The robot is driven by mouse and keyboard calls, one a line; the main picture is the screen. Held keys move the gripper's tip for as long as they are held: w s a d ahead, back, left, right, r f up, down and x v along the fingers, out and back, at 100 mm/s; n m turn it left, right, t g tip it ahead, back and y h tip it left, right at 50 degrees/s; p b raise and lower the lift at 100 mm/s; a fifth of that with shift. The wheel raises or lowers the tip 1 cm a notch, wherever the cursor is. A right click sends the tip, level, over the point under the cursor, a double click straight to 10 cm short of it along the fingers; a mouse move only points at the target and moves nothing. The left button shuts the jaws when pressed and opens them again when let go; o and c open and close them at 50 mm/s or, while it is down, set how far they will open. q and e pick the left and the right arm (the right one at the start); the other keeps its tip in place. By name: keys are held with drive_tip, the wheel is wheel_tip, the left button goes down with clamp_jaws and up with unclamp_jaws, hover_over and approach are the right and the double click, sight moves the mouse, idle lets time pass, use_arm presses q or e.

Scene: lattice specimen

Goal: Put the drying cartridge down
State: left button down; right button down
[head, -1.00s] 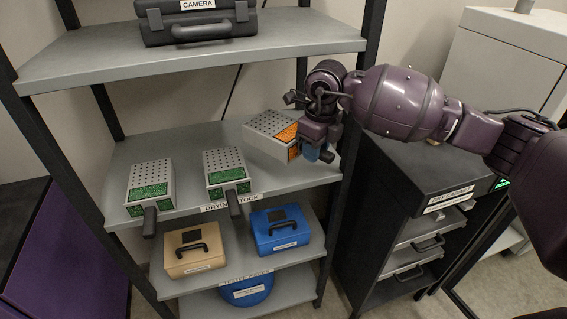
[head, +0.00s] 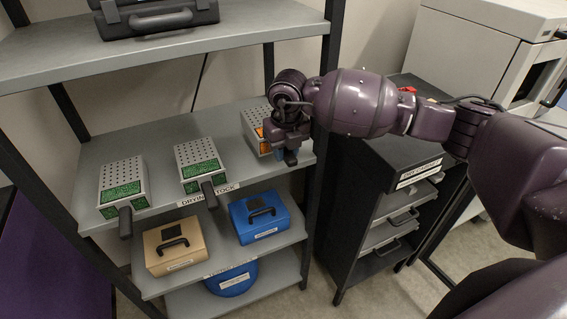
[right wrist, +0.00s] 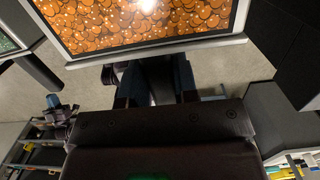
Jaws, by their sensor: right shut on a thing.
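The drying cartridge with orange beads (head: 257,134) is at the right end of the middle shelf (head: 150,142) in the head view, partly hidden behind my right gripper (head: 290,158). In the right wrist view its window of orange beads (right wrist: 140,22) fills the top. My right gripper (right wrist: 152,85) is shut on the cartridge's handle at its near end. Whether the cartridge's underside rests fully on the shelf cannot be told. My left gripper is not in view.
Two green-bead cartridges (head: 122,184) (head: 199,164) stand to the left on the same shelf. A tan case (head: 172,244) and a blue case (head: 260,216) sit on the shelf below. A dark drawer cabinet (head: 385,190) stands close on the right.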

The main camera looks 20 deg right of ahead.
drive_tip(key=shift+f, duration=2.6)
drive_tip(key=shift+f, duration=0.15)
drive_tip(key=c, duration=0.9)
unclamp_jaws()
